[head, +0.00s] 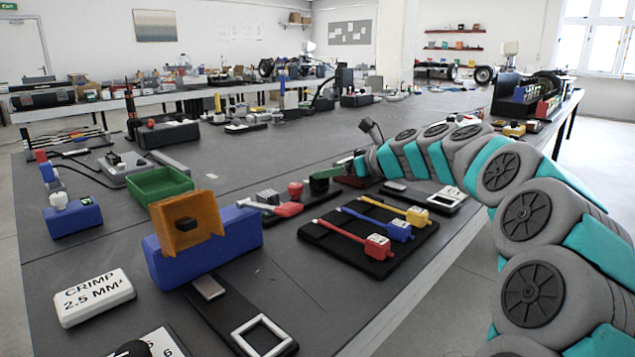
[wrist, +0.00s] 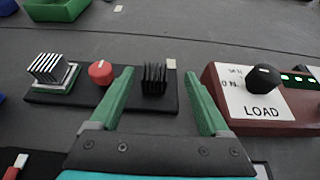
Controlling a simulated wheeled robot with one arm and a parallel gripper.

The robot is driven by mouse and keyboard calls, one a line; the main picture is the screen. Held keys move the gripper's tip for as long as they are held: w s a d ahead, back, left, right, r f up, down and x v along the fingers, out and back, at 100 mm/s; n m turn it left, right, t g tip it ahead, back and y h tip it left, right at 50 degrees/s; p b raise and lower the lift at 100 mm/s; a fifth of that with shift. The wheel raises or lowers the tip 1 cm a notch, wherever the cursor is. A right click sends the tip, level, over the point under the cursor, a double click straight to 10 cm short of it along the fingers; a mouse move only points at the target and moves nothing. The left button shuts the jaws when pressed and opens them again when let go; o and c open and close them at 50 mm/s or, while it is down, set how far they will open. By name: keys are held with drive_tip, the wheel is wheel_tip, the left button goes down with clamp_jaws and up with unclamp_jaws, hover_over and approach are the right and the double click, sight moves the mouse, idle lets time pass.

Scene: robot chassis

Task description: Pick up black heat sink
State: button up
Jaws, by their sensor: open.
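The black heat sink (wrist: 154,79) is a small finned block standing upright on a flat dark base (wrist: 130,98) in the wrist view. My gripper (wrist: 160,88) is open, with its two green fingers on either side of the heat sink in the picture. I see a gap between the heat sink and each finger, and nothing is held. I cannot tell how far the fingertips are above the base. In the head view my gripper (head: 340,172) is small and partly hidden, and I cannot make out the black heat sink there.
A red knob (wrist: 101,72) and a silver finned block (wrist: 52,70) stand left of the heat sink. A dark red box (wrist: 258,100) with a black knob and LOAD label is close to the right finger. A green tray (head: 160,186) lies farther left in the head view.

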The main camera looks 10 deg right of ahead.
sight(319, 182)
drive_tip(key=x, duration=0.4)
drive_tip(key=shift+a+f, duration=0.4)
drive_tip(key=shift+f, duration=0.05)
drive_tip(key=shift+s, duration=0.1)
clamp_jaws()
